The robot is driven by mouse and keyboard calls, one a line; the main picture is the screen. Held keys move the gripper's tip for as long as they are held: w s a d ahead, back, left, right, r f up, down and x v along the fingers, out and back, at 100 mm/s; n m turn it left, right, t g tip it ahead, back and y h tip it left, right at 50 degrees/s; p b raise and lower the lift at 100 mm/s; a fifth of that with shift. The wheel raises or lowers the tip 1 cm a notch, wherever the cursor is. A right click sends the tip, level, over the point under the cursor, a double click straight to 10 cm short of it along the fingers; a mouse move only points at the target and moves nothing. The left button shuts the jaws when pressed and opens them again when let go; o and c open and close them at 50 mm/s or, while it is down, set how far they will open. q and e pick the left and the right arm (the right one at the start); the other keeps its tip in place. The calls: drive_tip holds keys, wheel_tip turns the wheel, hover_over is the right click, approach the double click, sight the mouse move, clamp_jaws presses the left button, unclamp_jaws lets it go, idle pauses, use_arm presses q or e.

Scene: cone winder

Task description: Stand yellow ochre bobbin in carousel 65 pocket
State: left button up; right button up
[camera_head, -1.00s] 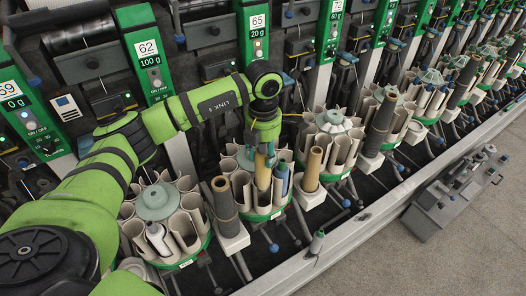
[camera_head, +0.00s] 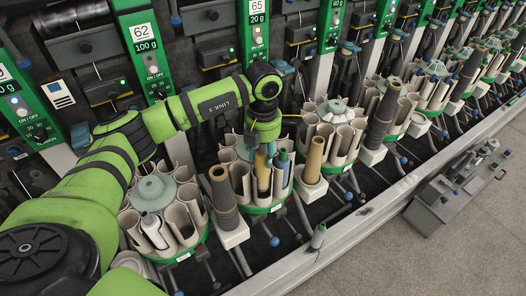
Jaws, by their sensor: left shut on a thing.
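My left gripper (camera_head: 264,158) points down over the carousel under the label 65 (camera_head: 257,8). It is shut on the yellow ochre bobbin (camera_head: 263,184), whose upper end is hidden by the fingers. The bobbin looks upright among the beige pocket walls of carousel 65 (camera_head: 277,199). I cannot tell whether its foot rests on the pocket floor. A blue-green bobbin (camera_head: 283,168) stands in the pocket just to its right. My right gripper is not in view.
A grey cone (camera_head: 222,190) stands at the left of carousel 65, and a tan cone (camera_head: 314,160) at its right. Carousel 62 (camera_head: 186,246) is at the lower left.

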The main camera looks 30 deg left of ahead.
sight(263, 165)
use_arm(q)
drive_tip(key=shift+f+b, duration=1.85)
drive_tip(key=shift+f, duration=0.6)
drive_tip(key=o, duration=1.1)
wheel_tip(263, 165, up, 12)
drive_tip(key=shift+r, duration=0.1)
